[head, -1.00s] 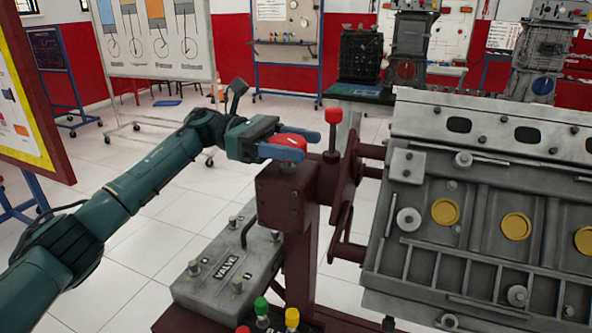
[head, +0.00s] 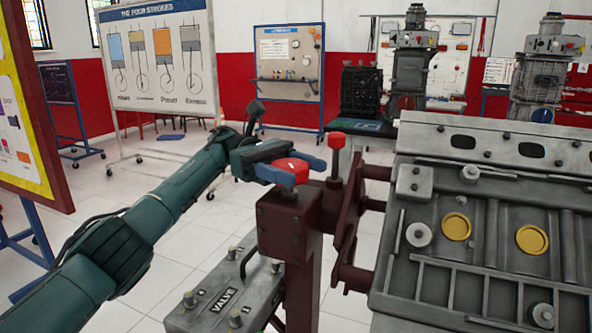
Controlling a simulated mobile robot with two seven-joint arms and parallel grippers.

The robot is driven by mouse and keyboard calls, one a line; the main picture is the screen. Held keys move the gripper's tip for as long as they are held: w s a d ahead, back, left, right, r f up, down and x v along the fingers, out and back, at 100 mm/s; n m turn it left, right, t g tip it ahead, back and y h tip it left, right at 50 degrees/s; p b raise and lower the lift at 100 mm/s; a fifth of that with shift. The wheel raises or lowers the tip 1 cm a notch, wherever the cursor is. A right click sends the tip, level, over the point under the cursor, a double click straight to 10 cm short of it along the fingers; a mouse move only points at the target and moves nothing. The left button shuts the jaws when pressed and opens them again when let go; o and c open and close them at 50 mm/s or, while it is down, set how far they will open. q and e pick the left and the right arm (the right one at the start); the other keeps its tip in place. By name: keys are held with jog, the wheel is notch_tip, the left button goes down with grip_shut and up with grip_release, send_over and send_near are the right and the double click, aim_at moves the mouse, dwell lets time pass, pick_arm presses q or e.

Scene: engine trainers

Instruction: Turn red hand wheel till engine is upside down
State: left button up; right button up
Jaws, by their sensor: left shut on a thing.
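The red hand wheel (head: 294,164) is a small red knob on top of the dark red stand post. My left gripper (head: 296,170) is shut on it, its blue fingers on either side of the knob. The gripper and the forearm reach in from the left. The grey engine (head: 480,215) hangs on the stand at the right, its ribbed face with yellow round plugs tilted towards me. Its right end and lower part are out of the picture. My right gripper is not in view.
A second red-capped post (head: 337,142) stands just behind the wheel. A grey valve cover (head: 215,301) lies below, left of the stand post (head: 289,230). Charts, boards and other engines stand at the back. White floor is open behind my left arm.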

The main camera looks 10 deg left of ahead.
aim_at(298, 165)
pick_arm(q)
jog(key=shift+r, duration=0.1)
jog(key=o, duration=0.8)
jog(key=shift+s+d, duration=0.1)
jog(key=shift+d, duration=0.05)
jog(key=shift+o, duration=0.9)
notch_tip(298, 165, up, 9)
jog(key=shift+r+p, duration=0.15)
jog(key=shift+p, duration=0.55)
jog(key=shift+r, duration=0.35)
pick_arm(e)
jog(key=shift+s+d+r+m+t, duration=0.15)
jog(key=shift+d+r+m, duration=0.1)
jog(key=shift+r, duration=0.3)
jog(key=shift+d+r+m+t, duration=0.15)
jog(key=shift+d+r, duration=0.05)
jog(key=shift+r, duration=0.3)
